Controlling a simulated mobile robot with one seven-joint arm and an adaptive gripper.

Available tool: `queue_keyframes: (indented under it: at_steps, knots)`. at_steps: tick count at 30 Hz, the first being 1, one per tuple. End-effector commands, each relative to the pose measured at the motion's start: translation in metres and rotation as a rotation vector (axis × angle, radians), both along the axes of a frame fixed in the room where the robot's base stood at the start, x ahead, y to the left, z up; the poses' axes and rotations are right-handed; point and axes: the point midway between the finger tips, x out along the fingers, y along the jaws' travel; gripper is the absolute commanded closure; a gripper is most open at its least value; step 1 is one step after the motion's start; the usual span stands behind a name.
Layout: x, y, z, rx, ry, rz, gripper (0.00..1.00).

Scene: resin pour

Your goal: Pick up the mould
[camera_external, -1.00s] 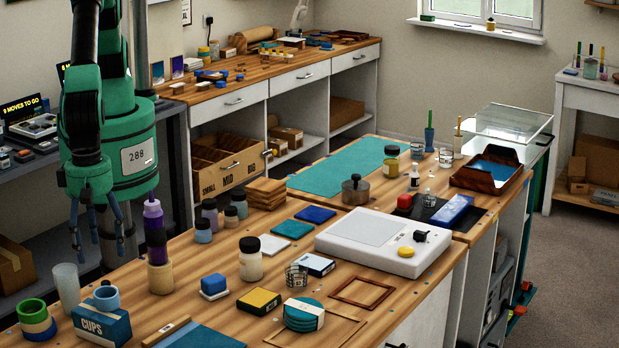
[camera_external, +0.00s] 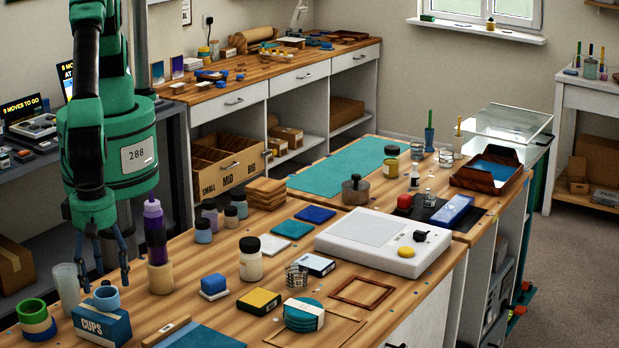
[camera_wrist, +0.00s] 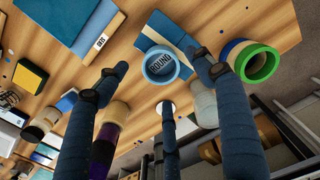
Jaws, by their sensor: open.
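The mould looks to be the short blue ring (camera_external: 106,299) by the blue CUPS box (camera_external: 103,326) at the left front of the bench. The wrist view shows its round blue wall (camera_wrist: 161,67) with a label reading ROUND inside. It overlaps the edge of the box; I cannot tell whether it rests on it or behind it. My gripper (camera_external: 105,282) points down just above the mould, its fingers spread, holding nothing. In the wrist view my gripper (camera_wrist: 158,70) has fingertips on both sides of the mould and a third finger below it.
Close on the right stands a purple bottle (camera_external: 154,222) in a tan holder (camera_external: 160,277).

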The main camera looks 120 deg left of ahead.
Motion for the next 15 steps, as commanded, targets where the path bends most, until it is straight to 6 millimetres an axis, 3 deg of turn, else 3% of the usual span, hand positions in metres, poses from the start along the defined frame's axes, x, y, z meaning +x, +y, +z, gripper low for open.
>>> queue_keyframes:
  at_steps: [15]
  knots:
    - [-0.002,-0.001,-0.04,0.002,0.002,0.0,0.32]
